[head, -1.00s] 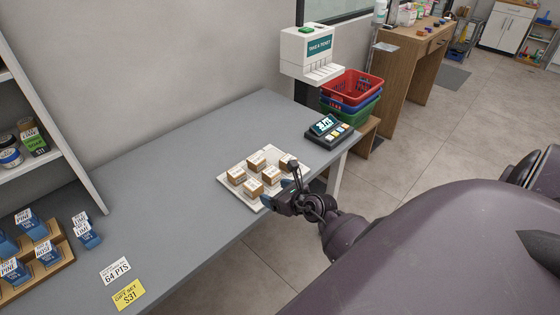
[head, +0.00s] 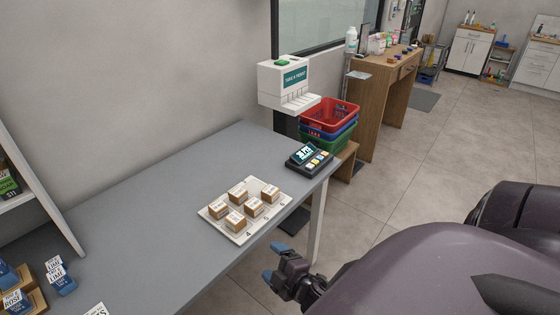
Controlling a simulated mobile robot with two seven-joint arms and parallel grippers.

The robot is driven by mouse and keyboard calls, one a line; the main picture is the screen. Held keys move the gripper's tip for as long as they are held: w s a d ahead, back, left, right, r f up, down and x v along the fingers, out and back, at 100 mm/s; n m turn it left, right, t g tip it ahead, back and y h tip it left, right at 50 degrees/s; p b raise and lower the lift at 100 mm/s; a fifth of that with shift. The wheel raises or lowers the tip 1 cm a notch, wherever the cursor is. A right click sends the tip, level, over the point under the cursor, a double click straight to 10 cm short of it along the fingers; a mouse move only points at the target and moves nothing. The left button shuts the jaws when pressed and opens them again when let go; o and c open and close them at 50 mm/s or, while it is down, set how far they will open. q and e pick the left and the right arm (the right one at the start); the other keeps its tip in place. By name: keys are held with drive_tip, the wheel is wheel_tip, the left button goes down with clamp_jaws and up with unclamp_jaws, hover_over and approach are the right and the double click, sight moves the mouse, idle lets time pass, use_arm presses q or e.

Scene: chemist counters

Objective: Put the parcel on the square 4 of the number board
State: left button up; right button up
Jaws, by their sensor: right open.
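The white number board (head: 206,213) lies on the grey counter and holds several small brown-and-white parcels. One parcel (head: 236,222) stands upright at the board's near corner, just behind the printed 4. Two more parcels stand beside it along the front row, behind the other front numerals. Two stand in the back row, whose right end looks bare. I cannot tell which parcel is the task's own. My right gripper (head: 276,262) is open and empty, off the counter's front edge and apart from the board. My left gripper is not in view.
A card terminal (head: 309,158) stands at the counter's right end. A ticket dispenser (head: 287,82) and stacked baskets (head: 329,116) are beyond it. Blue boxes (head: 60,277) and a shelf are at the left. The counter (head: 150,215) between them and the board is clear.

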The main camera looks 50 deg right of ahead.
drive_tip(key=s+a+f+m+g+y, duration=0.1)
drive_tip(key=s+a+f+m+g, duration=0.2)
drive_tip(key=s+m, duration=0.4)
drive_tip(key=a+f+m, duration=0.1)
drive_tip(key=a+m, duration=0.1)
drive_tip(key=m, duration=0.1)
drive_tip(key=shift+s+a+f+g+y, duration=0.15)
drive_tip(key=shift+a+f+g+y, duration=0.1)
drive_tip(key=shift+f+g+y, duration=0.15)
drive_tip(key=shift+f+b, duration=0.15)
drive_tip(key=shift+b, duration=0.15)
